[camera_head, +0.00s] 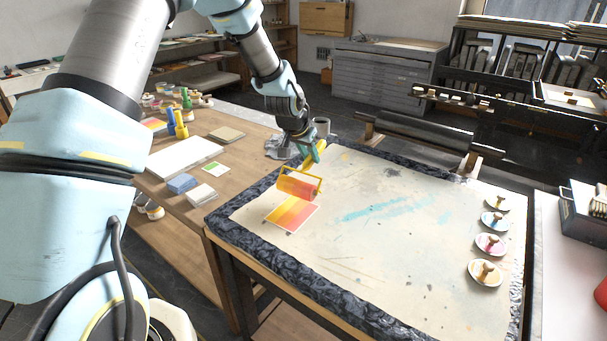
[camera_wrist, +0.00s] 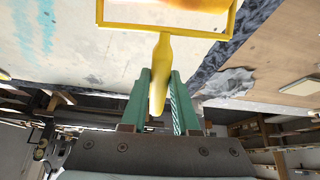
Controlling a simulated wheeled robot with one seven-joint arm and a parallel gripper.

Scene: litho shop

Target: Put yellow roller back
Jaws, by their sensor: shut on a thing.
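The yellow roller has a yellow frame and an orange-red drum (camera_head: 298,187). I cannot tell whether the drum touches the slab. My gripper (camera_head: 314,150) is shut on the roller's yellow handle. In the wrist view, the handle (camera_wrist: 160,75) sits between the green fingers of my gripper (camera_wrist: 160,88), and the drum is mostly cut off at the top.
A wooden table (camera_head: 245,150) stands at left, with a white board (camera_head: 187,156), blue block (camera_head: 182,184), upright blue and yellow items (camera_head: 176,124) and jars. Several small dishes (camera_head: 491,244) line the slab's right side. A dark press (camera_head: 425,135) stands behind. The slab's middle is clear.

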